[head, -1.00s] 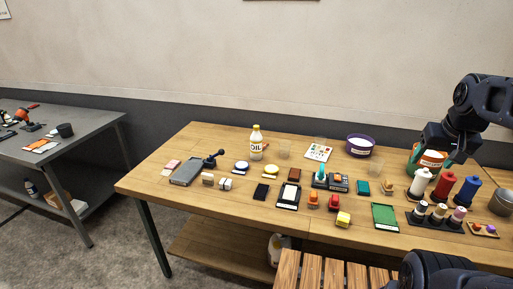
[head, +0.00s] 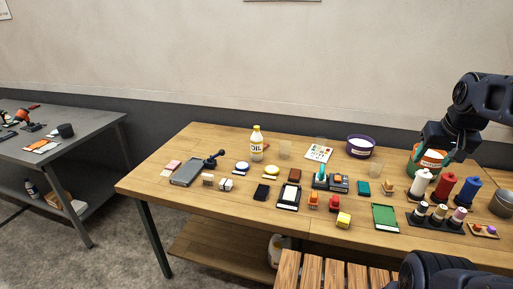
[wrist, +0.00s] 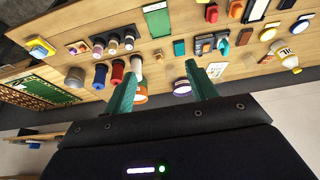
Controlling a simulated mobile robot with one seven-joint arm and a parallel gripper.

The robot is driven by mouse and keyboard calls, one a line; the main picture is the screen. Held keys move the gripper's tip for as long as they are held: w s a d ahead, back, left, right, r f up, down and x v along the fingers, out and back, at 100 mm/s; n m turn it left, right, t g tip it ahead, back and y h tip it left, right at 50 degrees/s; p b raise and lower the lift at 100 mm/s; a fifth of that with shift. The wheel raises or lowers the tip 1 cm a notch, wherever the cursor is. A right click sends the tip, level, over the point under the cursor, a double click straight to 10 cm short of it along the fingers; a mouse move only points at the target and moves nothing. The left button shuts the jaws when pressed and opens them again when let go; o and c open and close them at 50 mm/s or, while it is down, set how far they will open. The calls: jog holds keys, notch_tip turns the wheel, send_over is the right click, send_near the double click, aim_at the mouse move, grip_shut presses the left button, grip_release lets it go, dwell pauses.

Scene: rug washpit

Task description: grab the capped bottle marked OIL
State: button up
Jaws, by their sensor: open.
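The bottle marked OIL (head: 257,146) stands upright at the back of the wooden table, left of the table's middle in the head view. It is pale with a yellow cap. In the wrist view the bottle (wrist: 287,60) shows at the right edge, with its label partly visible. My gripper (head: 437,158) is at the right in the head view, over the table's back right, far from the bottle. In the wrist view its two green fingers (wrist: 160,80) are spread apart with nothing held between them.
A purple tub (head: 360,147) and clear cups, one of them beside the bottle (head: 285,149), stand along the back. A grey slab with a dark handle (head: 187,172) lies left of the bottle. Thread spools (head: 443,188) crowd the right. A grey table (head: 70,150) stands at left.

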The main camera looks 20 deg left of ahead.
jog(key=w+a+r, duration=0.2)
jog(key=w+a, duration=0.2)
jog(key=w, duration=0.5)
jog(key=w+a+r, duration=0.3)
jog(key=w+a, duration=0.1)
jog(key=w, duration=0.5)
jog(key=t, duration=0.2)
send_over(256, 127)
jog(key=s, duration=0.4)
notch_tip(256, 127, down, 18)
jog(key=x, duration=0.5)
jog(key=shift+f, duration=0.4)
jog(key=shift+x, duration=2.5)
jog(key=shift+w, duration=0.15)
grip_shut()
jog(key=shift+r, duration=0.1)
